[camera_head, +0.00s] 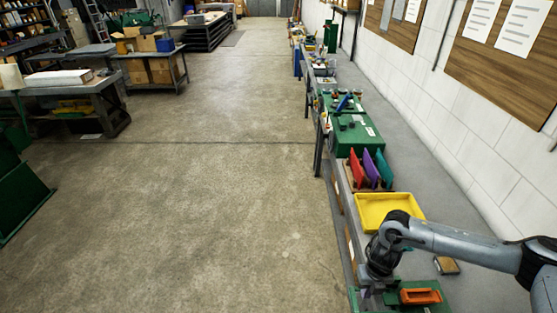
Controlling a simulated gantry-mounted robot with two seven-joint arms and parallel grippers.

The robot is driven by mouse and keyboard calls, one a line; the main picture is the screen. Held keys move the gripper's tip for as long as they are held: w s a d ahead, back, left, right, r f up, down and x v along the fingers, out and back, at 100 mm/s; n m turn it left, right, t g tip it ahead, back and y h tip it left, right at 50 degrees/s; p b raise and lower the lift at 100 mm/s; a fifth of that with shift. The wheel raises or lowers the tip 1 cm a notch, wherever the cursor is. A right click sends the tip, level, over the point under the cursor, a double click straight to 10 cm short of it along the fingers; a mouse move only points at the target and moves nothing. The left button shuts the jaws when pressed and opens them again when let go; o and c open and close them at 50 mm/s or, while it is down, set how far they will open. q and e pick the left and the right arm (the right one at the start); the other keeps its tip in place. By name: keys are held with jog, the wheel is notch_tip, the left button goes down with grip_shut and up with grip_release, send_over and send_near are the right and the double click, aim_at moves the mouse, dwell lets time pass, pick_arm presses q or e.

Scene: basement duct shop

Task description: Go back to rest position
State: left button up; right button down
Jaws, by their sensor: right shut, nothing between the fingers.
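My right arm comes in from the right edge. Its gripper (371,299) points down at the bottom of the view, over the near end of the long bench (455,215). It is shut and holds nothing. Its fingertips are small and partly cut off by the frame's lower edge. A green tray or box with an orange block (420,296) stands just right of it. I cannot tell whether the gripper touches the green item. My left gripper is not in view.
A yellow tray (372,213) lies just beyond my right wrist. Red, purple and green upright pieces (371,168) and a green case (357,130) stand farther along the bench. A small brown block (447,265) lies under my forearm. The concrete floor (230,190) to the left is clear.

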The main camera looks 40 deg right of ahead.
jog(key=s+a+f+g+y+p, duration=0.1)
jog(key=s+a+f+y, duration=0.2)
jog(key=a, duration=0.7)
jog(key=s+a+f+y+p, duration=0.1)
jog(key=s+a+f, duration=0.3)
jog(key=a, duration=0.7)
jog(key=w+a+r+m+t+y+p, duration=0.1)
jog(key=a+r+m+t+y+p, duration=0.35)
jog(key=a, duration=1.15)
jog(key=w+d+r+m+t+h+b, duration=0.1)
jog(key=w+d+r+m+t+h, duration=0.15)
jog(key=r+m, duration=0.3)
jog(key=w+d+r+m+t+h, duration=0.1)
jog(key=w+r+m+h, duration=0.2)
jog(key=r+m, duration=0.25)
jog(key=s+d+r+m+g+h, duration=0.1)
jog(key=s+d+m+g+h, duration=0.2)
jog(key=d+m, duration=0.6)
jog(key=shift+s+r+m+h, duration=0.35)
jog(key=shift+s+m, duration=0.3)
jog(key=shift+m, duration=0.4)
